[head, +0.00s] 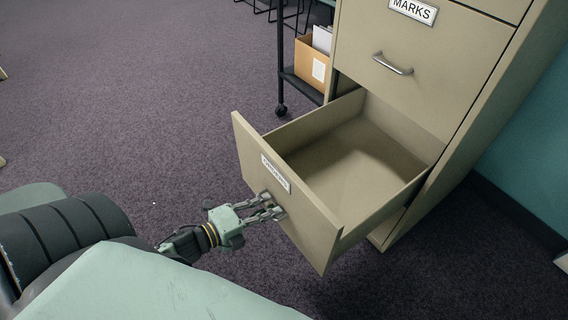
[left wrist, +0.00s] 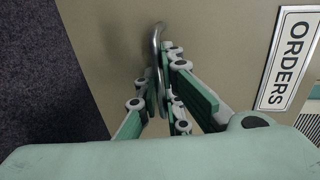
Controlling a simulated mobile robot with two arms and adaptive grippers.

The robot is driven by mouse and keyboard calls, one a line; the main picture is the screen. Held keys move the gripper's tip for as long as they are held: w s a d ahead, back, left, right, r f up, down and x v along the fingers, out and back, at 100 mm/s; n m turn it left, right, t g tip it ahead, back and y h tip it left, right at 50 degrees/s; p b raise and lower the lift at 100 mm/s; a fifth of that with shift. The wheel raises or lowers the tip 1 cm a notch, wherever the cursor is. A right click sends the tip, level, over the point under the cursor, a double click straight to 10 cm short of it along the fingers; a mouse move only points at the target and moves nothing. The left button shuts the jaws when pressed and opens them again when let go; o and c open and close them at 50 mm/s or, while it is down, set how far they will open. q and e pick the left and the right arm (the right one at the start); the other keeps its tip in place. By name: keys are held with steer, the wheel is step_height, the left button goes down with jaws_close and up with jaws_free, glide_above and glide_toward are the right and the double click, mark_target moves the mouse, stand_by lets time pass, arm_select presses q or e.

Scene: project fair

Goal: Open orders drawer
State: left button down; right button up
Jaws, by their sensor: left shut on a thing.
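The orders drawer (head: 290,200) is the lower drawer of a beige filing cabinet and is pulled well out. Its inside is empty. Its label shows small in the head view and reads ORDERS (left wrist: 290,57) in the left wrist view. My left gripper (head: 276,211) is at the drawer's front, shut on its metal handle (left wrist: 156,65). In the left wrist view the fingers (left wrist: 164,90) lie on both sides of the handle bar. The handle is mostly hidden by the fingers in the head view. My right gripper is not in view.
The closed MARKS drawer (head: 420,65) with its handle (head: 392,64) is above. A dark wheeled cart (head: 300,85) with a cardboard box (head: 311,64) stands behind, left of the cabinet. A teal wall (head: 530,140) is at right. Carpet (head: 130,110) at left is clear.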

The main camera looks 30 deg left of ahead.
arm_select(q)
steer(key=shift+s+a+f+p, duration=0.15)
steer(key=shift+s+a, duration=0.15)
steer(key=shift+s, duration=0.65)
steer(key=shift+s+a+r+p, duration=0.15)
steer(key=shift+s+a, duration=0.15)
steer(key=shift+s, duration=0.65)
steer(key=shift+s+a+f+p, duration=0.15)
steer(key=shift+s+a, duration=0.15)
steer(key=shift+s, duration=0.65)
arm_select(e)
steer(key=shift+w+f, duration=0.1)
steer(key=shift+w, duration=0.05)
arm_select(q)
steer(key=c, duration=2.2)
jaws_free()
steer(key=shift+w, duration=0.1)
